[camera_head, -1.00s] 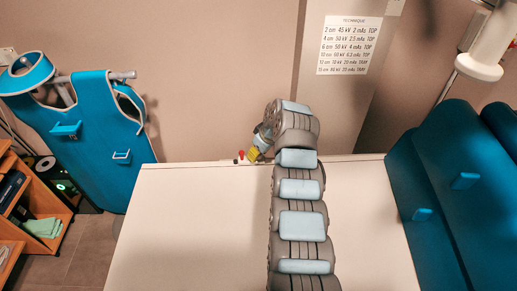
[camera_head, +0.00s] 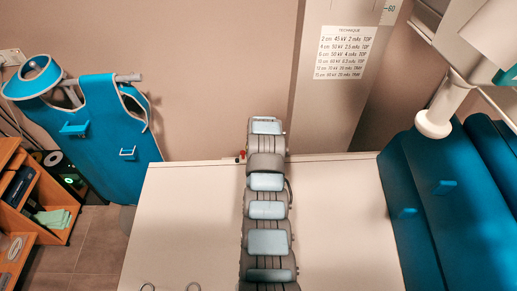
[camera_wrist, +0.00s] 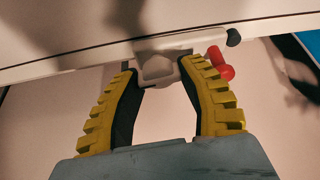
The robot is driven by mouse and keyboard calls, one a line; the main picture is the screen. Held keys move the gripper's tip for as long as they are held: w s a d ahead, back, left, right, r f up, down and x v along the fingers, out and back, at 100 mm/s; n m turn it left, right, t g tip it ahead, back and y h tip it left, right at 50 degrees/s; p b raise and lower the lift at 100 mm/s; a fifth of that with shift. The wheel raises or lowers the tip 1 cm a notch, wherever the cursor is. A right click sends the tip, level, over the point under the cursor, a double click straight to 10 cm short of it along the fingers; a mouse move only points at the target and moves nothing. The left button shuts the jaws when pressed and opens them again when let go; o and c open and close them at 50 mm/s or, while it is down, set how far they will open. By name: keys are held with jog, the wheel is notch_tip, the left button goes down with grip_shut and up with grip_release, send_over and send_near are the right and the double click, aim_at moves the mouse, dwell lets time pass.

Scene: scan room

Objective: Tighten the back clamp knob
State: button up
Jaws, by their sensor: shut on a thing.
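In the wrist view my gripper (camera_wrist: 157,72) has its yellow and black fingers on both sides of a pale grey knob-like piece (camera_wrist: 158,70) at the table's edge, and it is shut on this piece. A red lever or knob (camera_wrist: 220,62) sits just right of the right fingertip, outside the grip. In the head view a small red part (camera_head: 242,154) shows at the table's back edge, left of my arm. My arm hides the gripper and the grey piece there.
The white tabletop (camera_head: 185,220) is mostly clear, with two small rings (camera_head: 193,287) at its front edge. Blue cushions (camera_head: 425,190) stand at the right, under a white jointed arm (camera_head: 433,122).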

jog(key=shift+f+m, duration=0.1)
jog(key=shift+m, duration=0.5)
jog(key=o, duration=1.2)
jog(key=shift+r, duration=0.2)
jog(key=shift+v, duration=3.85)
jog(key=shift+s+p, duration=0.1)
jog(key=shift+p, duration=0.2)
